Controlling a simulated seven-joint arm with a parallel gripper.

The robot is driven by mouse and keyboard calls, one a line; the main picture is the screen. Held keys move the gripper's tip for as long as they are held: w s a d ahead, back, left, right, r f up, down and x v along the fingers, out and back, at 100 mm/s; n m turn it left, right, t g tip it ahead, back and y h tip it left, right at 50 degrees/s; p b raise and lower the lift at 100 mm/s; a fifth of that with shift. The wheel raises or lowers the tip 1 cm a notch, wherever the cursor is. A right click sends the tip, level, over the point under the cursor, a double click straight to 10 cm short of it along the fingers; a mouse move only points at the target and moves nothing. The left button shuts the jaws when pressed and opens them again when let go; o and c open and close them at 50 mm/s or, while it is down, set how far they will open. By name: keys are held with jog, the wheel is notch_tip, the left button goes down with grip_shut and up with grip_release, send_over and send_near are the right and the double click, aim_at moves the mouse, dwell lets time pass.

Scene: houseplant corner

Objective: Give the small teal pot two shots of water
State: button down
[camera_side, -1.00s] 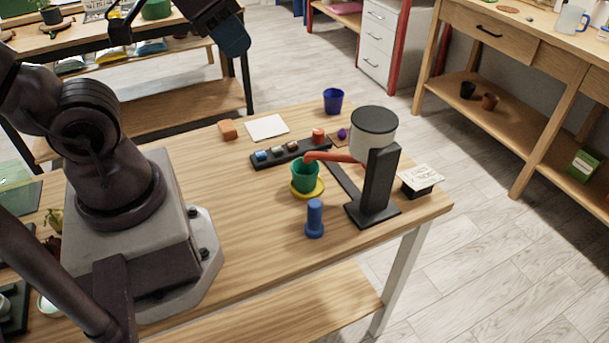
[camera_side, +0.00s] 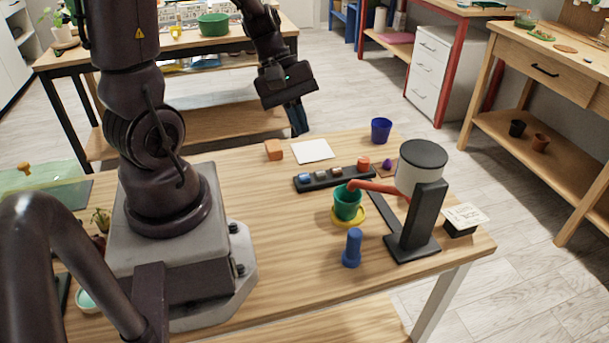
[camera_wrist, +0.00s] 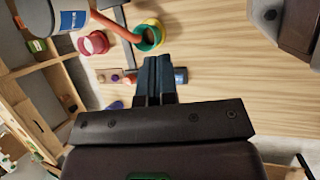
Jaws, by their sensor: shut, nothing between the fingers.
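The small teal pot (camera_side: 347,203) stands on a yellow saucer (camera_side: 348,222), under the red spout (camera_side: 376,187) of a water dispenser (camera_side: 420,166). The pot also shows in the wrist view (camera_wrist: 148,38). The pot's inside is not clear.
A blue cylinder (camera_side: 352,248) stands in front of the pot. A small sign (camera_side: 464,218) stands right of the dispenser.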

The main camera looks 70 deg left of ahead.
jog(key=w+a+f+n+t, duration=0.2)
jog(key=a+f+n+t, duration=0.3)
jog(key=n, duration=0.8)
jog(key=n+y, duration=0.2)
jog(key=n, duration=0.8)
send_over(303, 174)
notch_tip(303, 174, down, 2)
jog(key=f, duration=0.1)
jog(key=shift+r+n+t, duration=0.25)
jog(key=shift+n+t, duration=0.25)
jog(key=shift+f, duration=4.4)
jog(key=shift+f, duration=0.15)
jog(key=shift+f, duration=0.25)
